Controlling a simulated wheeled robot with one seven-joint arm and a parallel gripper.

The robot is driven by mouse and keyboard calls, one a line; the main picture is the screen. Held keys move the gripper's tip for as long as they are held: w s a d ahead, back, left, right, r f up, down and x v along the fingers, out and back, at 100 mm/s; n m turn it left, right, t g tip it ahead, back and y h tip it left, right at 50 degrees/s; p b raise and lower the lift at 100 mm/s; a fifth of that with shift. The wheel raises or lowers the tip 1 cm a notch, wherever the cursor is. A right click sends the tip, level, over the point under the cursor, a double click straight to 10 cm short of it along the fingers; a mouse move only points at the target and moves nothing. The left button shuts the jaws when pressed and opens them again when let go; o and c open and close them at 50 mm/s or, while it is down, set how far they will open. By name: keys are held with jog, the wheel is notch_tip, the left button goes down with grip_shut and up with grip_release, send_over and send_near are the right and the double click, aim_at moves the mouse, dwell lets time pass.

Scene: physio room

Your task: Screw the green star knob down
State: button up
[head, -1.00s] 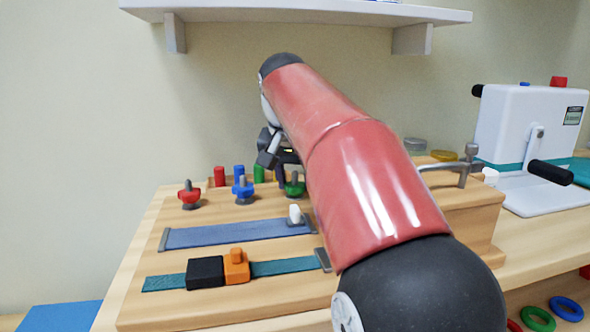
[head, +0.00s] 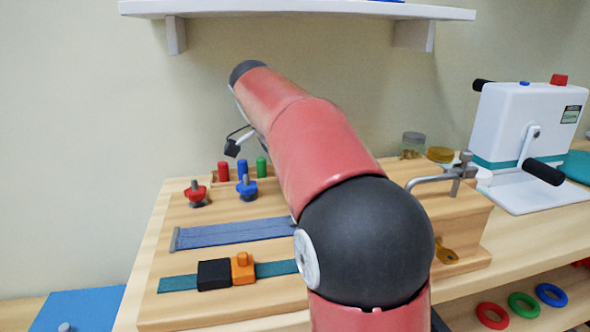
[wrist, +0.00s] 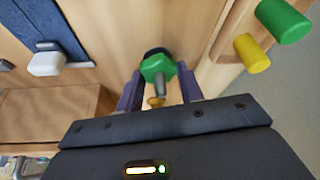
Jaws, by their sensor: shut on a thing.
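The green star knob (wrist: 157,68) is between the two fingers of my gripper (wrist: 158,80) in the wrist view, and the gripper is shut on it. A metal stud (wrist: 157,97) shows at the knob, and a dark round base is partly visible behind it. How far down its stud the knob sits is hard to tell. In the head view my arm hides the green knob and the gripper's fingertips. The red star knob (head: 195,193) and the blue star knob (head: 246,187) stand on their studs on the wooden board (head: 185,218), to the left of my arm.
Red, blue and green pegs (head: 242,169) stand behind the knobs. A blue strap (head: 225,234) and a teal strap with a black-and-orange buckle (head: 214,273) lie in front. A metal lever (head: 440,180) and a white crank machine (head: 525,120) are at the right. A shelf (head: 300,10) hangs above.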

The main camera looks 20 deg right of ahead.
jog(key=shift+r+m+g, duration=0.2)
jog(key=shift+m+g, duration=0.1)
jog(key=shift+m, duration=0.6)
jog(key=o, duration=1)
jog(key=v, duration=0.7)
jog(key=shift+r, duration=0.35)
jog(key=shift+w+a, duration=0.1)
jog(key=shift+a, duration=0.05)
